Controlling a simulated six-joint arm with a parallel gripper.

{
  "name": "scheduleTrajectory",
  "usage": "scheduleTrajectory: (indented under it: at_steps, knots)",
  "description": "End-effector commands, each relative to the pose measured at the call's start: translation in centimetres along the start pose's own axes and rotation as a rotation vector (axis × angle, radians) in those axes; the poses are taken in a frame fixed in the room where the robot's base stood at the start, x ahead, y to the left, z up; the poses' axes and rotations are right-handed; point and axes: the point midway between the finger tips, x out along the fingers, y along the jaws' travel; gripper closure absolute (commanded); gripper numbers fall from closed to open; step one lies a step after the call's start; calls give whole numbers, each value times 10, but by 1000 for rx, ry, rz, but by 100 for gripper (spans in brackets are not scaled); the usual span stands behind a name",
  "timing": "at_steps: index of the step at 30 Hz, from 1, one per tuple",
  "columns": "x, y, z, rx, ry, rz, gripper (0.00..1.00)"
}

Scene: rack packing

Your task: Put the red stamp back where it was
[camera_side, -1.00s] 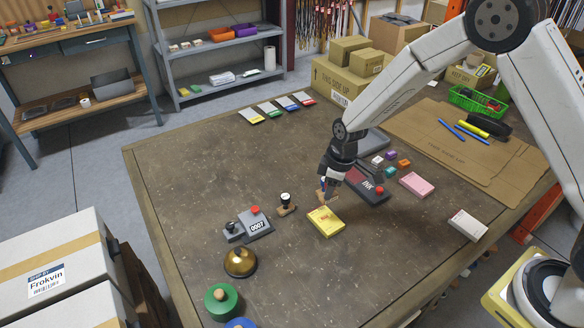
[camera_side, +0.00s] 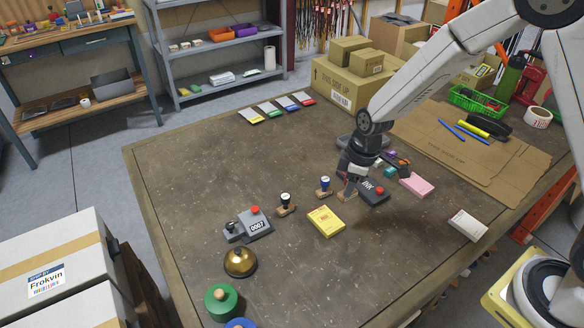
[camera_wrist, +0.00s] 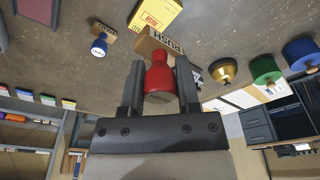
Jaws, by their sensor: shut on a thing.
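My gripper (camera_side: 350,186) is shut on the red stamp; in the wrist view its red handle (camera_wrist: 158,76) sits between the two fingers, with its wooden base (camera_wrist: 160,42) beyond. The side view largely hides the stamp behind my gripper, and its height over the table is hard to tell. A blue-handled stamp (camera_side: 324,186) stands on the table just left of my gripper and also shows in the wrist view (camera_wrist: 99,46). A black-handled stamp (camera_side: 285,202) stands farther left. The dark ink pad (camera_side: 374,194) lies right beside my gripper, partly covered by it.
A yellow box (camera_side: 326,222) lies in front of the blue stamp. A grey number stamper (camera_side: 250,225), brass bell (camera_side: 240,262) and green round thing (camera_side: 221,302) stand to the left. A pink pad (camera_side: 417,186) lies to the right. The table's left middle is clear.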

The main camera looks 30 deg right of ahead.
Motion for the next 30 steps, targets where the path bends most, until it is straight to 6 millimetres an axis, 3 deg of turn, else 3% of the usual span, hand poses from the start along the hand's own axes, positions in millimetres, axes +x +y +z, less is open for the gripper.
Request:
scheduleTrajectory:
  at_steps: [20,30]
  knots:
    - [47,52,-57,-1,0,0,97]
    - [86,70,-74,1,-1,-1,97]
